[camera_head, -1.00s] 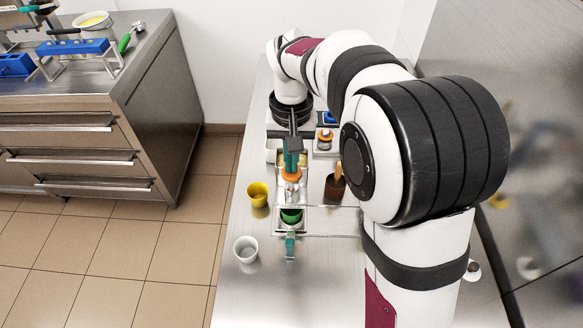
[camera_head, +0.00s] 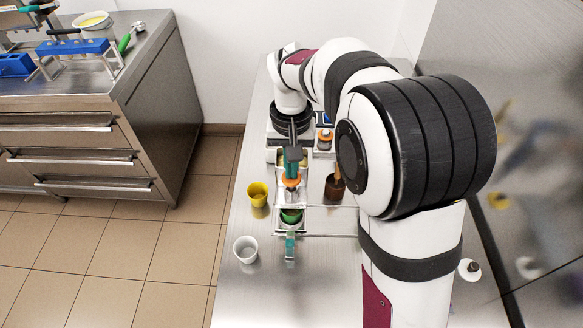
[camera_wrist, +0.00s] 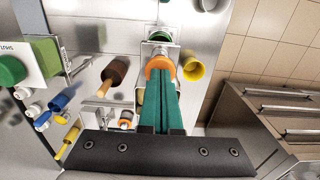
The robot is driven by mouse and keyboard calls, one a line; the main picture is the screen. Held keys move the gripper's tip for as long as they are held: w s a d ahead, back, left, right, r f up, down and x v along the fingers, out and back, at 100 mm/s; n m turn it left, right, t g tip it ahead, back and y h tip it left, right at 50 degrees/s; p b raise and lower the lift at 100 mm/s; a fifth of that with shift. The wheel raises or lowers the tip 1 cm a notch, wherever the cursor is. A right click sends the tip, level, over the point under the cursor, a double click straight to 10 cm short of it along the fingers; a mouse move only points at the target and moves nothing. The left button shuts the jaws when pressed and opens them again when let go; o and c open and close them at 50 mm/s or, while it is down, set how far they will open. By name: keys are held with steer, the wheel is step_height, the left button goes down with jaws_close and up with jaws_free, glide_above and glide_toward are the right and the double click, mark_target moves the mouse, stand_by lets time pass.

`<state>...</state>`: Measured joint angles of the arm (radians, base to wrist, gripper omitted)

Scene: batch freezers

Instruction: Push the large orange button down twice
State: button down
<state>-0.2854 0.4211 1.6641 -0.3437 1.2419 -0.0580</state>
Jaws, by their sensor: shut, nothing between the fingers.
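The large orange button (camera_head: 290,182) is on the metal device in the middle of the steel counter. In the wrist view it shows as an orange disc (camera_wrist: 160,66) just beyond the fingertips. My gripper (camera_head: 291,172) has long teal fingers, shut together and empty. The fingertips (camera_wrist: 160,80) overlap the near edge of the button in the wrist view and point down at it. I cannot tell whether they touch it. The fingers hide part of the button in both views.
A yellow cup (camera_head: 258,195) and a white cup (camera_head: 246,249) stand left of the device. A brown cup (camera_head: 335,188) with a wooden handle stands to its right. A green bowl (camera_head: 291,216) is in front of the button. A smaller orange-topped item (camera_head: 325,137) is behind.

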steer(key=shift+f, duration=0.25)
steer(key=shift+r, duration=1.9)
